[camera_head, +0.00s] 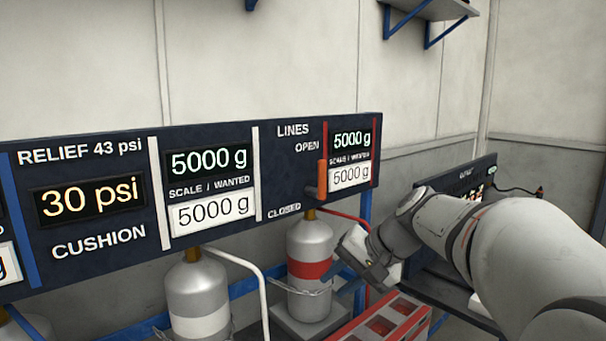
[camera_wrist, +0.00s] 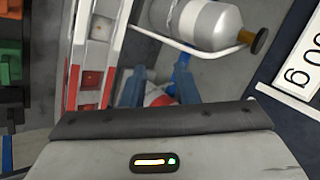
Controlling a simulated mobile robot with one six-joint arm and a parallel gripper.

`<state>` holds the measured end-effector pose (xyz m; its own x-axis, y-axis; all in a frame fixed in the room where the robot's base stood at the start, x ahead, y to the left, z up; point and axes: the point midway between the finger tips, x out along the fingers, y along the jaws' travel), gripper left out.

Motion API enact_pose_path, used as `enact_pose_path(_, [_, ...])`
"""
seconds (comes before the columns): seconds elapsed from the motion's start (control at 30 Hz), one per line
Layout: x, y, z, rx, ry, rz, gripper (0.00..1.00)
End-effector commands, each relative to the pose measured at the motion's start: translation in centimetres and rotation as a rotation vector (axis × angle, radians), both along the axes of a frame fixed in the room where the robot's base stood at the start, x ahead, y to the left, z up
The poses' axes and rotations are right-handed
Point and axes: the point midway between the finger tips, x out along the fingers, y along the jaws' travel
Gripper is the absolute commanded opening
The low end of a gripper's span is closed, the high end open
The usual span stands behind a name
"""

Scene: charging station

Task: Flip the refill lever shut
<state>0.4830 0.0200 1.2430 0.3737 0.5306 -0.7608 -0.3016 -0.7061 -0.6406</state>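The refill lever, with an orange handle (camera_head: 322,178), is on the right part of the dark panel (camera_head: 284,182). Its handle stands upright from a dark pivot, its top reaching toward the OPEN label, with CLOSED printed lower left of it. My gripper (camera_head: 340,272) is below and a little right of the lever, apart from it, in front of the red-banded cylinder. In the wrist view its two blue fingers (camera_wrist: 158,88) stand apart with nothing held between them. The lever does not show in the wrist view.
The grey cylinder with the red band (camera_head: 310,270) stands under the lever, and another cylinder (camera_head: 198,293) stands to its left. A white pipe (camera_head: 262,285) and a red line (camera_head: 345,216) run near them. A red-and-white case (camera_head: 385,322) lies below my gripper.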

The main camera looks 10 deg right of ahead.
Motion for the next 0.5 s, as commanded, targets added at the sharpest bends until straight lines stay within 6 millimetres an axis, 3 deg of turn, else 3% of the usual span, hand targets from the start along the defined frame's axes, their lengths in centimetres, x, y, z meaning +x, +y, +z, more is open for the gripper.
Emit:
enact_pose_path(0.03, [2.4, -0.8, 1.1, 0.074, -0.017, -0.029, 0.23])
enact_pose_path(0.1, [5.4, -1.8, 3.0, 0.181, -0.051, -0.064, 0.17])
enact_pose_path(0.3, [13.0, -6.6, 8.4, 0.466, -0.187, -0.135, 0.01])
enact_pose_path(0.5, [17.3, -11.9, 12.6, 0.669, -0.331, -0.166, 0.00])
